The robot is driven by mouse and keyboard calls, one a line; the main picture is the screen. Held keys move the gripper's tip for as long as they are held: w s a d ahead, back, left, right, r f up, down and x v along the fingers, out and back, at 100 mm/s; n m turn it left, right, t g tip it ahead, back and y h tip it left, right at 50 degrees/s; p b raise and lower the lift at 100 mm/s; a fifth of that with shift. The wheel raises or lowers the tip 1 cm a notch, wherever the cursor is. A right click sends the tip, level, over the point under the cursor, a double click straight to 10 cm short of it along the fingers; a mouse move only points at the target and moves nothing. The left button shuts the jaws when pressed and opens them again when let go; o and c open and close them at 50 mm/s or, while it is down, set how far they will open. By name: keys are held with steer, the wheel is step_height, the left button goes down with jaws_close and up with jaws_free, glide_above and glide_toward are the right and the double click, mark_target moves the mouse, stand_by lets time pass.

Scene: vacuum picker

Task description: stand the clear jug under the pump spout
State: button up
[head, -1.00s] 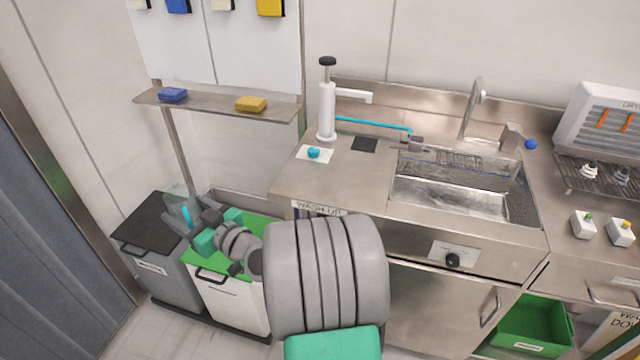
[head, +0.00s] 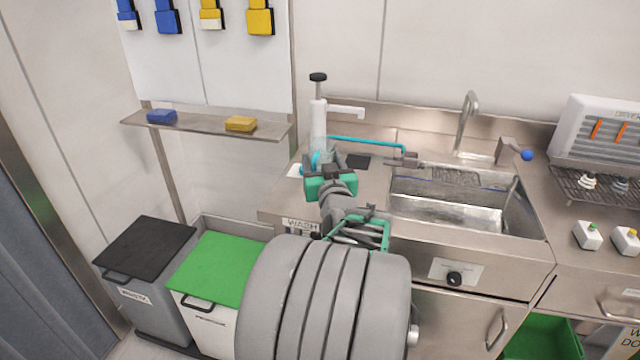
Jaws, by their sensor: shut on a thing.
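The pump (head: 319,125) stands upright on the steel counter, white with a black top knob. Its spout (head: 346,111) points right, above a black square pad (head: 358,161) on the counter. My gripper (head: 325,168) is over the counter in front of the pump's base, left of the pad. It is shut on the clear jug, which is mostly hidden behind the gripper and hard to see against the pump. A cyan patch (head: 317,158) just beyond the fingers looks like its handle. I cannot tell whether the jug touches the counter.
A white card (head: 295,170) lies left of my gripper. A shelf with a blue sponge (head: 161,116) and a yellow sponge (head: 240,124) is at left, above black-lidded and green-lidded bins (head: 218,268).

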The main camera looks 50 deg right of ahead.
steer(key=w+d+f, duration=0.1)
steer(key=f, duration=0.1)
steer(key=w+d+f, duration=0.4)
steer(key=shift+w+f, duration=0.15)
steer(key=shift+f, duration=0.25)
steer(key=shift+w+d+f, duration=0.1)
steer(key=shift+f, duration=1.55)
steer(key=shift+f, duration=0.1)
steer(key=shift+f+b, duration=0.15)
steer(key=shift+b, duration=0.25)
steer(key=o, duration=1.4)
steer(key=shift+c, duration=0.2)
steer(key=shift+r, duration=0.2)
